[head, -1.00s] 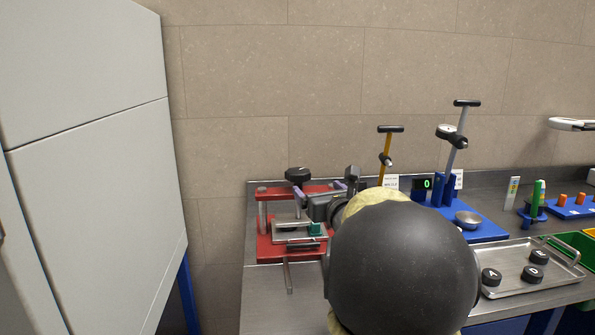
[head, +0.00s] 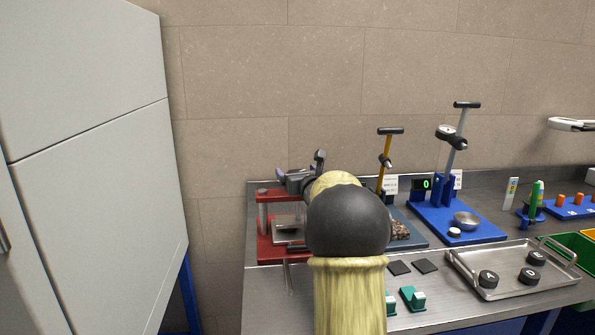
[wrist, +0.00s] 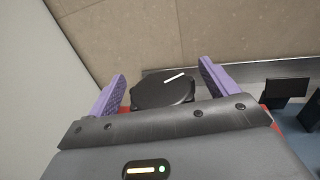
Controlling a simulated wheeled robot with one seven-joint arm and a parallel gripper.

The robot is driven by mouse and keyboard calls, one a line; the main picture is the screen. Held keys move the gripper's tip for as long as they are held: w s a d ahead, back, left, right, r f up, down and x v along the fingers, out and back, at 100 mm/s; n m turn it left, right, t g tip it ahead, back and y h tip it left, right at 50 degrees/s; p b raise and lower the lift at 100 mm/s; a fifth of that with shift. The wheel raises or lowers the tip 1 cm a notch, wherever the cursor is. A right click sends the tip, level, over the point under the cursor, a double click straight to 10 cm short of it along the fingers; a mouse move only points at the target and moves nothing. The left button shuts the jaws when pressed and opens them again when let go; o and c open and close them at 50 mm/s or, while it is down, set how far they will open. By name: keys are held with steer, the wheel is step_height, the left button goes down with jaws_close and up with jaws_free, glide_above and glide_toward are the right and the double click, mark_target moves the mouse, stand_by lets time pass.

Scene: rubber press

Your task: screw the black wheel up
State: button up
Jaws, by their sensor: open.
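The black wheel (wrist: 162,93) is a dark round knob with a white mark on its top, seen in the wrist view. My gripper (wrist: 160,77) is open, with one purple finger on each side of the wheel. Contact between fingers and wheel is not clear; a small gap seems to show. In the head view my gripper (head: 294,174) is over the red press (head: 271,192) and hides the wheel. The press's right part is hidden behind my arm. A metal plate (head: 287,232) shows inside the press.
A blue stand (head: 448,220) with a steel dish and a yellow-shafted tool (head: 386,155) are to the right. A metal tray (head: 500,252) holds black knobs. Green blocks (head: 413,298) and dark squares (head: 399,268) lie in front. A tall grey cabinet (head: 90,170) stands at the left.

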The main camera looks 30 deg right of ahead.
steer(key=shift+d, duration=0.1)
steer(key=c, duration=1)
